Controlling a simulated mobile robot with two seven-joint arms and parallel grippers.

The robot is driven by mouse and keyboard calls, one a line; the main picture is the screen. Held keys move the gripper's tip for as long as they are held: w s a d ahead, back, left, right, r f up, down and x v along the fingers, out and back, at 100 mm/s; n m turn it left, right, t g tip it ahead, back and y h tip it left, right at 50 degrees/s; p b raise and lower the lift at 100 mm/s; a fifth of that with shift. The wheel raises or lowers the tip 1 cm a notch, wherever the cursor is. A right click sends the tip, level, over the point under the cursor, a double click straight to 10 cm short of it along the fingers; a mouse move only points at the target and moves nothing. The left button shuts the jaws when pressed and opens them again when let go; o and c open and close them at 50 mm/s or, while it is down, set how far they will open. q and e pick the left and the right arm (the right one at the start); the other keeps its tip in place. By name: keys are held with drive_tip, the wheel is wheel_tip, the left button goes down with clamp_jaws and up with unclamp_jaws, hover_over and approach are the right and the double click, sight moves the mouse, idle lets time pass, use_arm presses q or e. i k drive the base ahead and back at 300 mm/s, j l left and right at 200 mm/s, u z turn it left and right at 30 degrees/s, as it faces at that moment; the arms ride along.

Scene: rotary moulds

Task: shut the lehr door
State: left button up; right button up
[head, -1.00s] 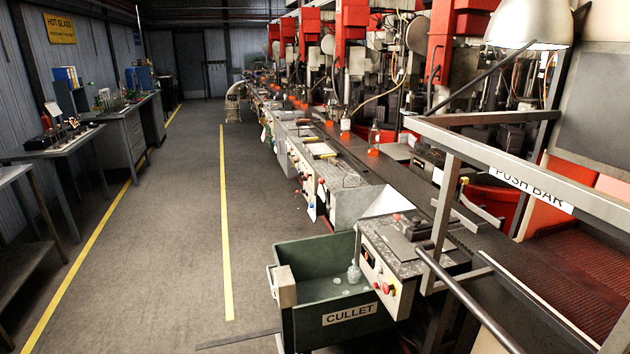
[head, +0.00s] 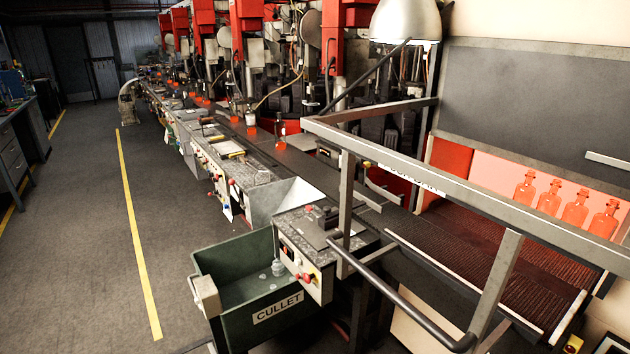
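The lehr stands at the right of the head view. A large dark grey panel (head: 530,105), which looks like the lehr door, sits above its glowing opening, so the opening is uncovered. A pale bar (head: 607,159), perhaps its handle, shows at the panel's lower right, cut by the picture edge. Several glowing orange bottles (head: 575,206) stand in the opening, behind a ribbed dark red belt (head: 475,245). Neither of my grippers is in view.
A grey metal frame with a push bar (head: 415,305) stands in front of the lehr belt. A green cullet bin (head: 235,315) stands left of it, beside a control box (head: 305,270). The conveyor line runs back leftward. The floor (head: 80,240) at left is clear.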

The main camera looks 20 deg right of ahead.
sight(559, 109)
drive_tip(key=z, duration=1.45)
